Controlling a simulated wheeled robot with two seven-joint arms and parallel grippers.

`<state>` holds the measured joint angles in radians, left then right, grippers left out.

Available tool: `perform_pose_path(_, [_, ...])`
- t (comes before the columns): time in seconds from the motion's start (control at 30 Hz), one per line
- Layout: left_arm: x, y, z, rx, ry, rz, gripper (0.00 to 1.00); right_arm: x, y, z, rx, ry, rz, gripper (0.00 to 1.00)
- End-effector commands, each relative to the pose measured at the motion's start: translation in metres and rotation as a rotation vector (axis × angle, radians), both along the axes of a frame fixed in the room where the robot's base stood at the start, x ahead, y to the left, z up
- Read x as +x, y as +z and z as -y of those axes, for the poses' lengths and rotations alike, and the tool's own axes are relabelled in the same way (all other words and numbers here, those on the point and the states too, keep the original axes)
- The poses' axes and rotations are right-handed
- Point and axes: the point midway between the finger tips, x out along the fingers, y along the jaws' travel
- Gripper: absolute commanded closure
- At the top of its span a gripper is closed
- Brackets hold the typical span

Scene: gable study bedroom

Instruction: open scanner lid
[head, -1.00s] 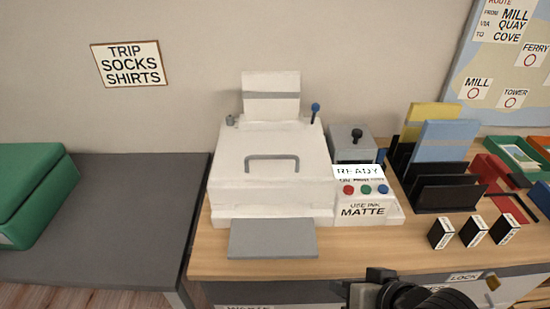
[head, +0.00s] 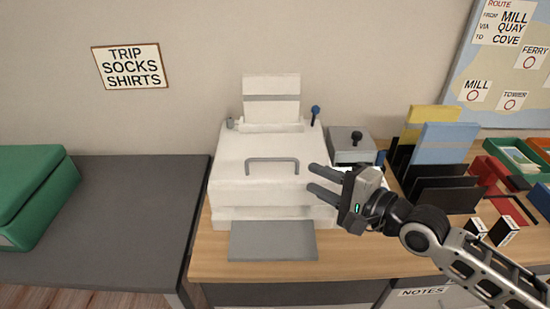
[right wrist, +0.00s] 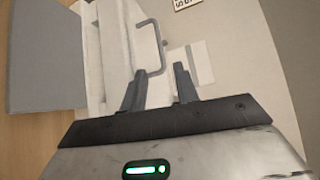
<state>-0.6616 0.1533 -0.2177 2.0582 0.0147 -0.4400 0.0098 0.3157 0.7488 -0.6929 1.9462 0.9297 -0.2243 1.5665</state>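The white scanner (head: 245,205) stands on the wooden desk with its lid (head: 240,165) down. A grey bar handle (head: 272,160) is on the lid's front part; it also shows in the right wrist view (right wrist: 155,45). My right gripper (head: 312,178) is open and empty, over the scanner's right front side, with its fingers pointing left towards the handle. In the right wrist view, the handle shows ahead of the parted fingers (right wrist: 158,85), apart from them. My gripper and arm hide the scanner's button panel. My left gripper is not in view.
A grey tray (head: 272,241) juts from the scanner's front. A grey box with a black knob (head: 350,146) stands behind my gripper. Black file holders (head: 435,182) and small cartons (head: 503,231) are to the right. A dark table (head: 125,215) with a green case (head: 30,195) is at left.

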Motion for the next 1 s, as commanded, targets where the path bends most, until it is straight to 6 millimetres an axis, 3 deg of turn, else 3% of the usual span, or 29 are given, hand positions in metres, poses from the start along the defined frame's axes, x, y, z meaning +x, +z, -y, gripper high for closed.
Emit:
perform_pose_path(0.3, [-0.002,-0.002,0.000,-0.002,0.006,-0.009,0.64,0.049,-0.007,-0.052,-0.001,0.002,0.003,0.69])
perform_pose_path(0.5, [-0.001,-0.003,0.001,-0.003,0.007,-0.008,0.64,0.072,-0.013,-0.074,-0.003,0.001,0.003,0.69])
perform_pose_path(1.0, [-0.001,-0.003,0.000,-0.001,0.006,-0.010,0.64,0.083,-0.016,-0.086,-0.003,0.002,0.002,0.69])
